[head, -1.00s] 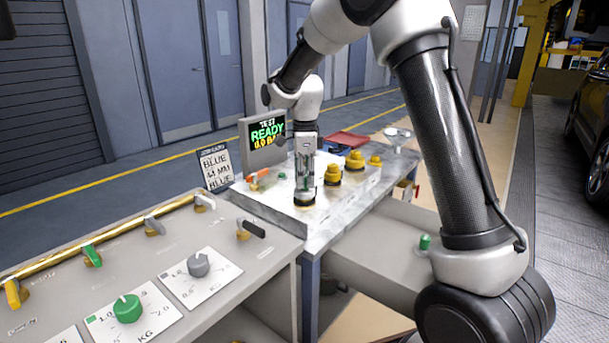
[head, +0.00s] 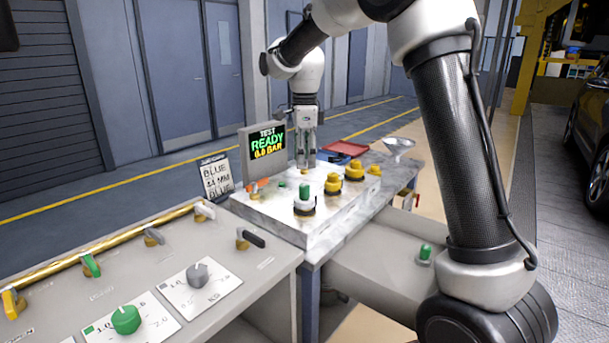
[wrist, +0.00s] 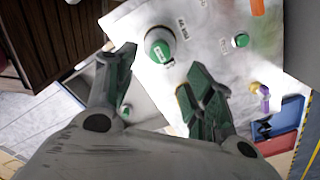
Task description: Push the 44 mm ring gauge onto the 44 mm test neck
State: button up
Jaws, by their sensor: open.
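A round white piece with a green top and a dark lower band (head: 304,203) stands upright on the pale test plate (head: 262,212). It also shows in the wrist view (wrist: 158,46). I cannot tell whether the white part is the 44 mm ring gauge seated on the neck, or the neck alone. A small green-topped piece stands behind it, clearer in the wrist view (wrist: 240,40). My gripper (head: 307,165) is open and empty, above and behind the white piece in the head view. Its spread fingers show in the wrist view (wrist: 163,66).
Several yellow capped pieces, one nearest (head: 333,184), stand to the right. A screen (head: 264,150) reads TEST READY 0.0 BAR; a sign (head: 216,178) reads BLUE 44 MM BLUE. Red and blue trays (head: 345,149) lie behind. A knobbed control panel (head: 225,262) fills the front left.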

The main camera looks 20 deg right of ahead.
notch_tip(320, 180, up, 3)
jog(key=shift+f, duration=0.15)
